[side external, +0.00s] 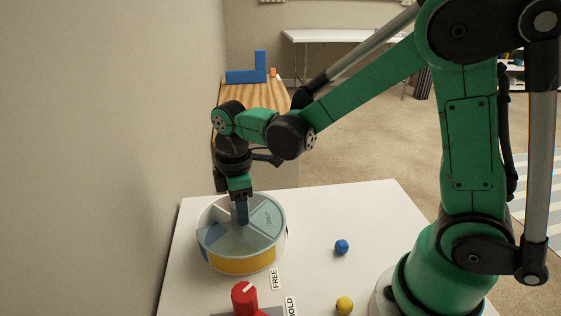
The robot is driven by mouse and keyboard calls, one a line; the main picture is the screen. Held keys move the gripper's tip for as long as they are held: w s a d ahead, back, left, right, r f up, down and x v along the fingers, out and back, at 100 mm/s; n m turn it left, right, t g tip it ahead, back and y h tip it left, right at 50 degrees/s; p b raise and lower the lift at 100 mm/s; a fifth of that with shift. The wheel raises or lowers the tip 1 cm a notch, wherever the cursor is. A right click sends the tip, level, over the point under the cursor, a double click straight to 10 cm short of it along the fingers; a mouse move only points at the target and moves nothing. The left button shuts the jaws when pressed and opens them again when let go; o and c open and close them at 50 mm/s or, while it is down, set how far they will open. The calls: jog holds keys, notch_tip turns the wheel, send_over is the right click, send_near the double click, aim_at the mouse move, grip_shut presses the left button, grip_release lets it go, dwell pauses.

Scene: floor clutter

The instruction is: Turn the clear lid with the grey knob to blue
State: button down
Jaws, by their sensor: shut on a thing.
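The container's wall shows a yellow section (240,266) facing the camera and a blue section (209,241) at the left. My gripper (241,216) points straight down over the middle of the lid and is shut on the knob there. The gripper hides most of the knob, so its grey colour is hard to make out. A pale marking sits on the right part of the lid, too small to read surely.
A red dial (244,297) with a white mark stands in front of the container, by labels reading FREE (276,279) and HOLD (290,307). A blue ball (341,247) and a yellow ball (344,305) lie to the right. The wall is close on the left.

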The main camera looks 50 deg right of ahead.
jog(key=n, duration=0.6)
jog(key=shift+n, duration=0.3)
dwell(0.4)
jog(key=shift+c, duration=1.9)
grip_release()
jog(key=shift+r, duration=0.1)
jog(key=shift+r, duration=2.75)
